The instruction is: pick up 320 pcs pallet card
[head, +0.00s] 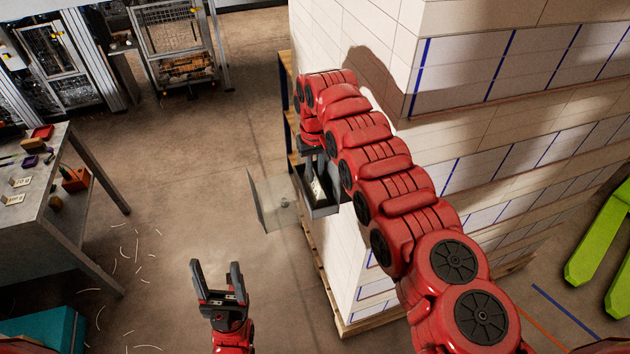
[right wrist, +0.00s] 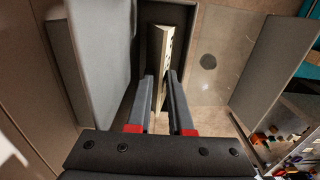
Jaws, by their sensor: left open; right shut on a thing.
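The pallet card (head: 318,190) is a thin pale card with dark print, too small to read. It stands in a grey open-topped holder (head: 322,211) beside the stacked pallet. In the right wrist view the card (right wrist: 174,48) stands on edge inside the dark holder (right wrist: 152,14). My right gripper (right wrist: 161,80) is shut on the card's near end, with one finger on each side. My left gripper (head: 217,268) is open and empty above the floor at the lower middle.
A tall stack of white reams (head: 480,60) on a wooden pallet (head: 375,322) fills the right. A thin clear panel (head: 268,203) stands left of the holder. A grey table (head: 60,215) with small cards (head: 18,182) is at left.

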